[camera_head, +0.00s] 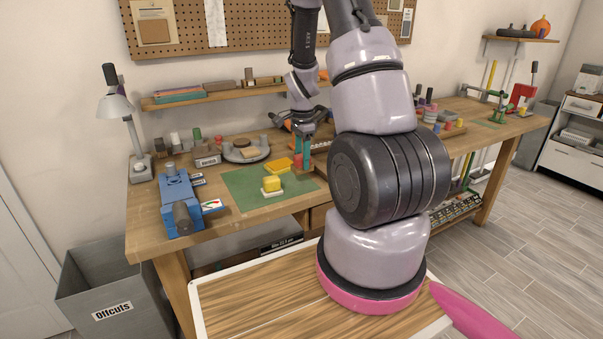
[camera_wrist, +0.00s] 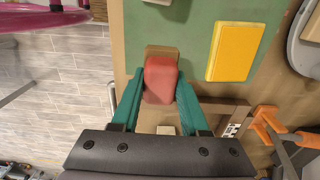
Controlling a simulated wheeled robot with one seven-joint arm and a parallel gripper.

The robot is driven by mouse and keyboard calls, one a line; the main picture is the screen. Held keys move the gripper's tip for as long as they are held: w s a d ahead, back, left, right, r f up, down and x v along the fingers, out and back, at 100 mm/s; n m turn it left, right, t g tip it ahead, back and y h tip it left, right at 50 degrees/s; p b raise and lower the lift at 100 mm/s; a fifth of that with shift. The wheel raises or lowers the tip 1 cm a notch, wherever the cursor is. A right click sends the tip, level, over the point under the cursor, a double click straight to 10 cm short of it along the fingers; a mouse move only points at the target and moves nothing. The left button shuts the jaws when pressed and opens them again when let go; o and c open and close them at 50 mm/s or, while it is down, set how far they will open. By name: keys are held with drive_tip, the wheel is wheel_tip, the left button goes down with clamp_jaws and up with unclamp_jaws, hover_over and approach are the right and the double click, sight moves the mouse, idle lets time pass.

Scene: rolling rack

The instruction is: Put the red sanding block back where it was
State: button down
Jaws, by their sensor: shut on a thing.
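The red sanding block (camera_wrist: 160,76) is between the teal fingertips of my gripper (camera_wrist: 158,92) in the wrist view. My gripper is shut on it. A tan wooden piece (camera_wrist: 162,51) shows beneath and around the block; I cannot tell whether they touch. In the head view my gripper (camera_head: 302,150) is low over the workbench (camera_head: 160,243), at the far right corner of the green mat (camera_head: 240,197). The block is small and partly hidden there.
A blue vise (camera_head: 181,203) stands left. A round tray (camera_head: 246,155) holds items behind. The mat's front left is clear.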

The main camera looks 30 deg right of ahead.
sight(302, 170)
drive_tip(key=shift+f, duration=2.1)
drive_tip(key=shift+c, duration=2.1)
unclamp_jaws()
drive_tip(key=shift+f, duration=0.15)
wheel_tip(302, 170, up, 12)
drive_tip(key=shift+f, duration=0.1)
drive_tip(key=s+a+r+n+t, duration=0.2)
drive_tip(key=a+r+n, duration=0.15)
drive_tip(key=r, duration=0.65)
drive_tip(key=s+a+r+n+t+y, duration=0.1)
drive_tip(key=s+a+r+n+t, duration=0.1)
drive_tip(key=s+a+r+n, duration=0.3)
drive_tip(key=s+a+r+n+t+y, duration=0.1)
drive_tip(key=s+a+r+n+t, duration=0.2)
drive_tip(key=s+r, duration=0.8)
drive_tip(key=shift+s+a+r+n, duration=0.15)
drive_tip(key=shift+s+a+n, duration=0.7)
drive_tip(key=shift+a+n, duration=0.15)
